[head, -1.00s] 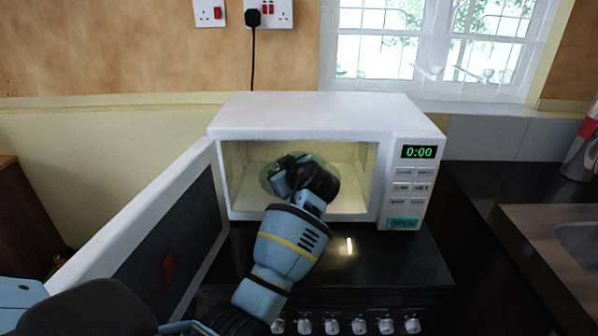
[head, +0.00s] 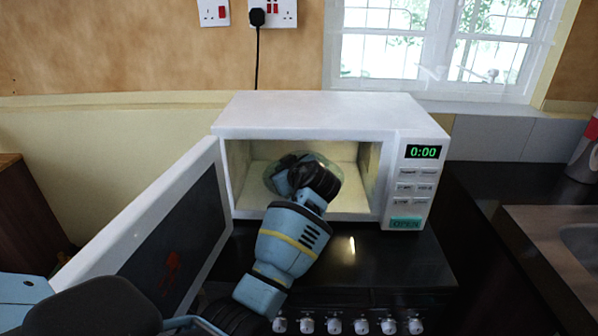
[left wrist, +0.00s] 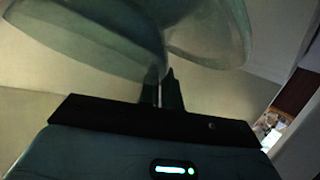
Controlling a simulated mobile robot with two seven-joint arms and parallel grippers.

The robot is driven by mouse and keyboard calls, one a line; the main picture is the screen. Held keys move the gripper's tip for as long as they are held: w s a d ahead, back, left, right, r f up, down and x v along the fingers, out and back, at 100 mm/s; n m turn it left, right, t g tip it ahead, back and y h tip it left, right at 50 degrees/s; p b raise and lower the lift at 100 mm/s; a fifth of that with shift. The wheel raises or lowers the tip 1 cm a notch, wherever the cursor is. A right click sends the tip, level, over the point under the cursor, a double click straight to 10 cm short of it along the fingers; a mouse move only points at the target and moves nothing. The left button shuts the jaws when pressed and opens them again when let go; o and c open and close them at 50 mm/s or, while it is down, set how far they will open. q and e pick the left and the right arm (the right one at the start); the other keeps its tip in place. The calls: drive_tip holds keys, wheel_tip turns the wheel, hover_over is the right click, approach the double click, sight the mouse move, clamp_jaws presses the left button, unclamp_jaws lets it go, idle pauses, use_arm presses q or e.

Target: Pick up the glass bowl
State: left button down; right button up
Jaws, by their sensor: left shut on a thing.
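The clear glass bowl (head: 325,159) is inside the open white microwave (head: 310,117), partly hidden behind my left gripper (head: 296,169). The left arm reaches in through the microwave's opening from the front. In the left wrist view, the bowl (left wrist: 95,38) shows large and see-through at the top. The left gripper's fingers (left wrist: 161,80) are close together there, shut on the bowl's glass wall. I cannot tell whether the bowl touches the microwave floor. My right gripper is in neither view.
The microwave door (head: 165,240) stands wide open to the left of the arm. The microwave's side walls and control panel (head: 416,185) bound the opening. It stands on a black hob (head: 390,262) with several knobs below. A sink (head: 580,238) is at the right.

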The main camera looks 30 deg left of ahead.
use_arm(q)
drive_tip(key=shift+r, duration=0.2)
drive_tip(key=shift+r, duration=1.3)
drive_tip(key=s+d+r, duration=0.2)
drive_tip(key=s+d, duration=0.7)
drive_tip(key=s, duration=0.4)
drive_tip(key=shift+b, duration=0.45)
drive_tip(key=shift+s+r, duration=0.1)
